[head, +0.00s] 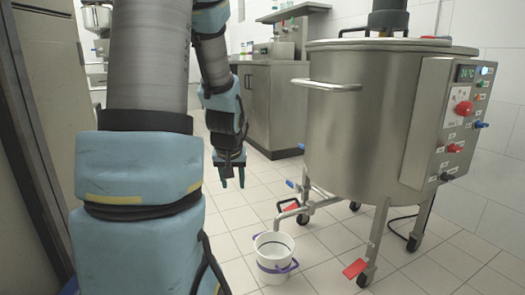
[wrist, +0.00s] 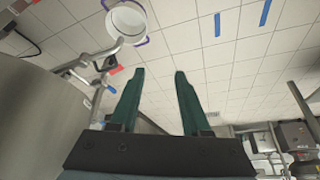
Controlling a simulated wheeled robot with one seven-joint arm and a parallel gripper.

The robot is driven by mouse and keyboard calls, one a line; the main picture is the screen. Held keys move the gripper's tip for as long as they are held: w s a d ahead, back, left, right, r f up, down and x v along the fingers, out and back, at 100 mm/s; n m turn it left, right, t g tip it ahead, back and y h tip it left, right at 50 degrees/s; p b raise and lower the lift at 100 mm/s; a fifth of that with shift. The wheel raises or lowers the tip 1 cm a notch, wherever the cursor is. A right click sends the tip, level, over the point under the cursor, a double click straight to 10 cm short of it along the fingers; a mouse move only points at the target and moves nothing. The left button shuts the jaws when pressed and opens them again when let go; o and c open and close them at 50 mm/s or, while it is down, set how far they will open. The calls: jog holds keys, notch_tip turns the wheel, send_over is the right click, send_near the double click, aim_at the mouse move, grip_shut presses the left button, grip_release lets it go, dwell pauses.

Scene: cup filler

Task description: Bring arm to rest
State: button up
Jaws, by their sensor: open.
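My gripper (head: 231,180) hangs at the end of my arm, pointing down, left of the large steel vat. In the wrist view, its two green fingers (wrist: 162,80) are apart with nothing between them. A white bucket (head: 274,256) with purple handles stands on the floor under the vat's spout. The bucket also shows at the top of the wrist view (wrist: 126,20). My gripper is above and left of the bucket in the head view, clear of it.
The steel vat (head: 350,130) on wheeled legs fills the right side, with a control panel (head: 452,120) and a bent outlet pipe (head: 295,207). A steel cabinet (head: 270,105) stands behind my gripper. The tiled floor (head: 240,225) around my gripper is free.

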jog(key=s+d+m+g, duration=0.1)
jog(key=s+g, duration=0.2)
jog(key=s, duration=1.1)
notch_tip(320, 180, up, 38)
jog(key=p, duration=3.8)
jog(key=shift+s+d, duration=0.25)
jog(key=shift+s, duration=0.2)
